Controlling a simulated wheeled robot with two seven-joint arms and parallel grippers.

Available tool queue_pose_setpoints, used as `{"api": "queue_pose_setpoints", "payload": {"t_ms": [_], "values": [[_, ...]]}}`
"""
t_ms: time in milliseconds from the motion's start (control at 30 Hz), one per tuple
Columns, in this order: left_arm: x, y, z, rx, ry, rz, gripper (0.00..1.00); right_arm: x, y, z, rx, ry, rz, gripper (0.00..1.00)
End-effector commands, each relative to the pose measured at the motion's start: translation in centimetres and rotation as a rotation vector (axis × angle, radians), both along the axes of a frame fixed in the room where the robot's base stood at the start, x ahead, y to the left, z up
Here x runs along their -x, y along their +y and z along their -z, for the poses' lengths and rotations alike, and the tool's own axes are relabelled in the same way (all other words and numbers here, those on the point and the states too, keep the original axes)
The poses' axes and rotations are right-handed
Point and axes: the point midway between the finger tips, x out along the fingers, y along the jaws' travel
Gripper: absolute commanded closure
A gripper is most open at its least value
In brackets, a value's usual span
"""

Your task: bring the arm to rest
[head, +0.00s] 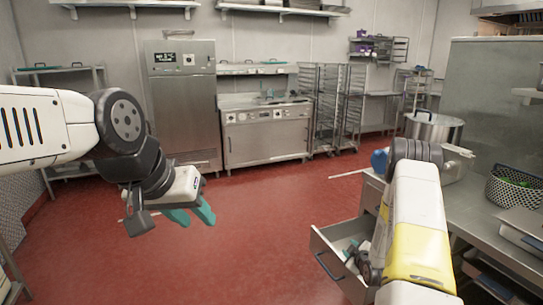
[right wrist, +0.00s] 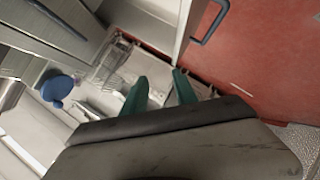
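My left arm comes in from the left in the head view. Its gripper (head: 196,217) hangs over the red floor with its two teal fingers apart and nothing between them. My right arm rises from the lower right, over an open drawer and beside the steel counter.
A steel pot (head: 434,128) and a perforated basket (head: 513,188) stand on the right counter (head: 470,208). A blue object (head: 379,162) is near my right arm. The floor (head: 255,235) in the middle is clear.

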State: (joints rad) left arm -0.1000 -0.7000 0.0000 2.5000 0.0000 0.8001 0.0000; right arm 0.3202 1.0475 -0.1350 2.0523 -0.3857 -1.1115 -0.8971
Motion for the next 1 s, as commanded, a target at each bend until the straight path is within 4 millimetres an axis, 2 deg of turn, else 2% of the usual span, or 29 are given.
{"api": "queue_pose_setpoints", "payload": {"t_ms": [33,133,233,367,467,567,700,867,1000], "values": [[0.0,0.0,0.0,0.000,0.000,0.000,0.64,-0.9,0.1,-3.0,-0.018,0.010,0.016,0.66],[0.0,0.0,0.0,0.000,0.000,0.000,0.64,-1.5,0.5,-7.8,-0.067,0.056,0.059,0.66],[0.0,0.0,0.0,0.000,0.000,0.000,0.64,-1.4,1.2,-12.5,-0.121,0.099,0.103,0.66],[0.0,0.0,0.0,0.000,0.000,0.000,0.64,0.0,2.5,-18.5,-0.202,0.156,0.163,0.66],[0.0,0.0,0.0,0.000,0.000,0.000,0.64,2.0,3.8,-22.7,-0.268,0.199,0.209,0.66],[0.0,0.0,0.0,0.000,0.000,0.000,0.64,4.7,5.3,-26.7,-0.337,0.243,0.250,0.66],[0.0,0.0,0.0,0.000,0.000,0.000,0.64,9.4,7.6,-31.4,-0.434,0.307,0.304,0.66],[0.0,0.0,0.0,0.000,0.000,0.000,0.64,16.1,10.2,-35.6,-0.546,0.387,0.360,0.66],[0.0,0.0,0.0,0.000,0.000,0.000,0.64,22.8,12.4,-38.0,-0.635,0.464,0.402,0.66]]}}
